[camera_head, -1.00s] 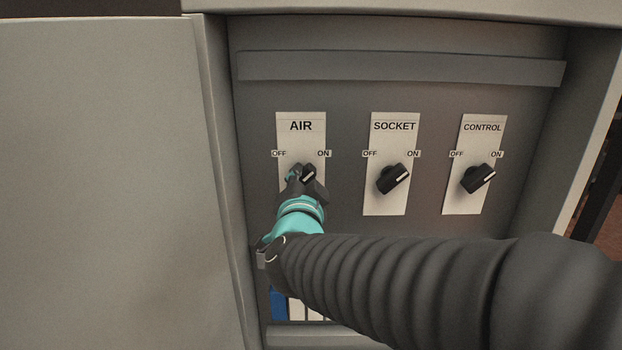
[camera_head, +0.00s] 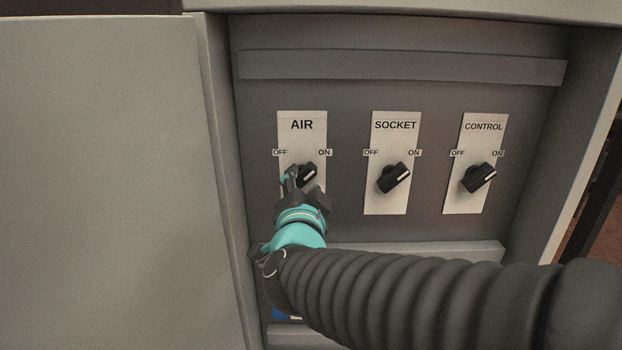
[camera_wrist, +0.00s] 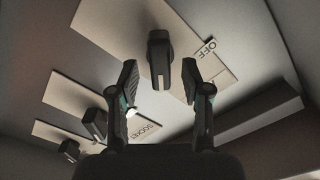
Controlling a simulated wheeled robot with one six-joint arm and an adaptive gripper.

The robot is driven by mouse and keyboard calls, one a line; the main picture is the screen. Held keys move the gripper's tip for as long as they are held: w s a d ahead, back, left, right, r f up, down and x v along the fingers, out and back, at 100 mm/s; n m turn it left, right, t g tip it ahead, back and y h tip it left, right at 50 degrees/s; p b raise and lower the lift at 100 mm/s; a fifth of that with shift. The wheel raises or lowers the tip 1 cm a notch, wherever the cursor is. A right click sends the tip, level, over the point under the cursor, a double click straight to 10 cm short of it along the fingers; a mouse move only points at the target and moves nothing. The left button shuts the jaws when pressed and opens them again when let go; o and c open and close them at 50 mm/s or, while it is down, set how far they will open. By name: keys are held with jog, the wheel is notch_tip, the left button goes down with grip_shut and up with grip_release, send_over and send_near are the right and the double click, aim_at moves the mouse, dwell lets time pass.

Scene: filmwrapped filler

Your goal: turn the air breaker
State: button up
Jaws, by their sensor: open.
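The AIR breaker is a black rotary knob (camera_head: 307,174) on a white plate (camera_head: 302,125) marked OFF and ON. Its white pointer mark leans up to the right, toward ON. In the wrist view the AIR knob (camera_wrist: 159,60) stands between and just beyond the fingertips. My gripper (camera_head: 302,190) is just below and in front of the knob in the head view, partly covering the plate. In the wrist view my gripper (camera_wrist: 161,78) is open, with a finger on each side of the knob's line and gaps to both. It holds nothing.
The SOCKET knob (camera_head: 393,178) and CONTROL knob (camera_head: 478,177) are to the right, both pointing toward ON. A raised grey strip (camera_head: 400,68) runs above the plates, and a ledge (camera_head: 450,251) below. The cabinet's side wall edge (camera_head: 222,160) stands close on the left.

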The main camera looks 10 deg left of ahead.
jog(key=v, duration=0.9)
jog(key=shift+s, duration=0.2)
jog(key=shift+d, duration=0.1)
jog(key=w+d+r+n+g+y+p, duration=0.2)
jog(key=d+n+g+y+p, duration=0.1)
jog(key=d+n+g+p, duration=0.4)
jog(key=s+d+f+g+h+p, duration=0.2)
jog(key=s+d, duration=0.4)
jog(key=d, duration=0.4)
jog(key=s+d+f+g+h+p, duration=0.1)
jog(key=s+d+f+g+h, duration=0.2)
jog(key=d, duration=0.8)
jog(key=s+f+h, duration=0.1)
jog(key=s+h, duration=0.1)
jog(key=s, duration=0.1)
jog(key=shift+d+m+p, duration=0.15)
jog(key=shift+m+p, duration=0.15)
jog(key=shift+p, duration=0.05)
jog(key=shift+f, duration=0.1)
dwell(0.5)
